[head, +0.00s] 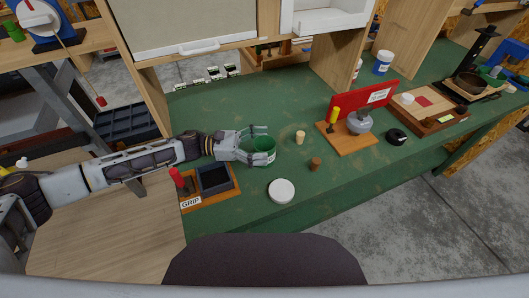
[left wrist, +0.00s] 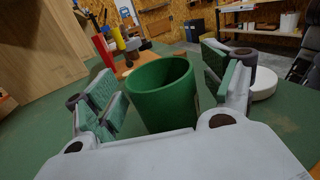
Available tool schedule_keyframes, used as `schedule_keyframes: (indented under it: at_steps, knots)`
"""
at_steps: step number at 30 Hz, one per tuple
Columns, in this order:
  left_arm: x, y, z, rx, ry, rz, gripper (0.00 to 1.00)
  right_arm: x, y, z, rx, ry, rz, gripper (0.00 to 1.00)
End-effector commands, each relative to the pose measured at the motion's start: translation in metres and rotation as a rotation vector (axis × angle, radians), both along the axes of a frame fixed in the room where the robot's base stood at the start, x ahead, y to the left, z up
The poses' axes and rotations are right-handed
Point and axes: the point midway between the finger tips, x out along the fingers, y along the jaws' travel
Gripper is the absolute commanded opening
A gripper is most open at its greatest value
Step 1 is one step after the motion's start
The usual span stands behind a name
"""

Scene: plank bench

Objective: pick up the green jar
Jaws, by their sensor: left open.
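The green jar (head: 264,155) stands upright on the green bench top (head: 240,110), left of the middle in the head view. In the left wrist view the green jar (left wrist: 163,95) is large and central, with its open rim facing up. My left gripper (head: 268,144) reaches in from the left at the jar. Its fingers are spread, one on each side of the jar, with visible gaps in the left wrist view (left wrist: 158,70). Part of the jar is hidden by the gripper in the head view. My right gripper is in neither view.
A white round lid (head: 281,191) lies in front of the jar. Two small cork-like pieces (head: 300,137) (head: 315,163) stand to its right. A dark box on a wooden board (head: 214,179) labelled GRIP sits near my left arm. A red panel fixture (head: 362,108) stands further right.

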Motion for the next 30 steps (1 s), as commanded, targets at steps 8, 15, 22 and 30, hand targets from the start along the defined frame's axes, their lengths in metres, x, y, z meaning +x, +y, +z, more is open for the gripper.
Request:
schedule_keyframes:
  at_steps: [8, 15, 22, 30]
  knots:
    - [0.0, -0.01, 0.0, 0.001, 0.0, 0.0, 0.83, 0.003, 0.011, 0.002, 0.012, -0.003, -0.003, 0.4]
    - [0.0, -0.009, 0.0, 0.001, 0.0, 0.0, 0.83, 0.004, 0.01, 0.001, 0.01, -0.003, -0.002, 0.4]
    - [0.0, -0.009, 0.0, 0.001, 0.0, 0.0, 0.7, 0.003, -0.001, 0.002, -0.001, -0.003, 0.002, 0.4]
    - [0.0, -0.009, 0.0, 0.001, 0.0, 0.0, 0.35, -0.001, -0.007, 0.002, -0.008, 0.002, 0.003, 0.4]
